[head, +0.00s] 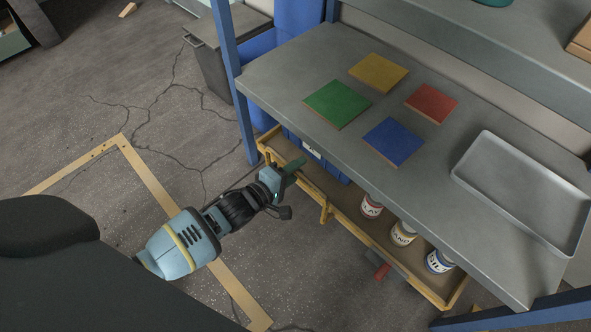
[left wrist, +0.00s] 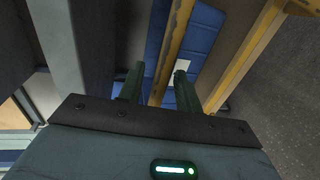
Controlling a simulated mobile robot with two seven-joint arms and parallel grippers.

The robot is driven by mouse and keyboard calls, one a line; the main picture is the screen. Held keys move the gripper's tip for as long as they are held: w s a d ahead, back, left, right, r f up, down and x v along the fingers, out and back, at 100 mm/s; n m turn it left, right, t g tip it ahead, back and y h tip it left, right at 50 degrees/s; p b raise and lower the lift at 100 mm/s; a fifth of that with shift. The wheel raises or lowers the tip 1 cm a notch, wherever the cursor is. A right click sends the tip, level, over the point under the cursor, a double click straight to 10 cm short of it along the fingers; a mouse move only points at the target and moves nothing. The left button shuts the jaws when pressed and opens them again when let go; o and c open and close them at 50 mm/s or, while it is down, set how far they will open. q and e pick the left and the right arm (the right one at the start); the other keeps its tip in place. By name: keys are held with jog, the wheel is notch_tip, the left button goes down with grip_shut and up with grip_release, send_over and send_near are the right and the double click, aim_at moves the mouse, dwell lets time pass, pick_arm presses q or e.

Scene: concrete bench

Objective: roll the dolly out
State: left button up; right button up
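The dolly (head: 345,207), with a yellow frame and a brown deck, stands under the grey bench. It carries a blue crate (head: 318,158) at its left part and three labelled cans along its right part. My left gripper (head: 294,166) is at the dolly's left part, by its front edge. In the left wrist view its two fingers (left wrist: 158,88) are apart, with a yellow bar (left wrist: 173,50) running between them and gaps visible beside it. Contact cannot be told. The dolly's wheels are hidden. My right gripper is in neither view.
The bench top (head: 290,65) holds four coloured tiles and a grey tray (head: 520,190). A blue upright (head: 235,80) stands close to the dolly's left end, beside a grey bin (head: 212,65). Yellow tape (head: 165,200) marks open floor.

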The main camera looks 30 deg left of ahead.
pick_arm(q)
jog(key=c, duration=0.7)
grip_shut()
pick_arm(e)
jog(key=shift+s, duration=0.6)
